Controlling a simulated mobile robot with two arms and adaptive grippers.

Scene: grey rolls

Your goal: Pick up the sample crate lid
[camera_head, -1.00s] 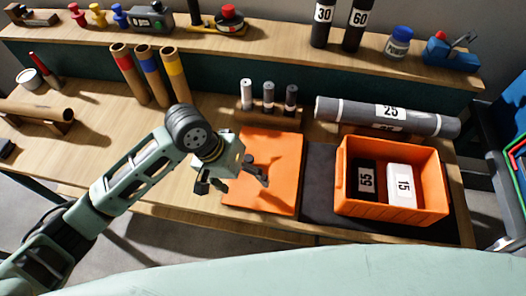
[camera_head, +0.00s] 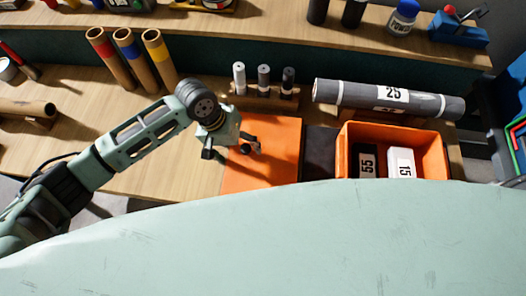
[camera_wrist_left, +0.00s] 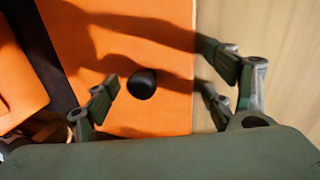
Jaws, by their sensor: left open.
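The crate lid is a flat orange panel (camera_head: 283,160) lying on the bench in the head view. In the left wrist view the lid (camera_wrist_left: 160,30) has a round black knob (camera_wrist_left: 141,84). My left gripper (camera_head: 230,150) is over the left part of the lid in the head view, fingers pointing down. It is open and empty. In the left wrist view the knob shows between the fingers of the gripper (camera_wrist_left: 160,88), nearer the left finger. The height gap to the knob is hard to tell. My right gripper is not in view.
An orange crate (camera_head: 437,150) holding a black block and a white block stands right of the lid on a dark mat (camera_head: 319,155). A grey roll (camera_head: 440,105) lies behind the crate. Small rolls (camera_head: 264,78) stand behind the lid. My body hides the bench front.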

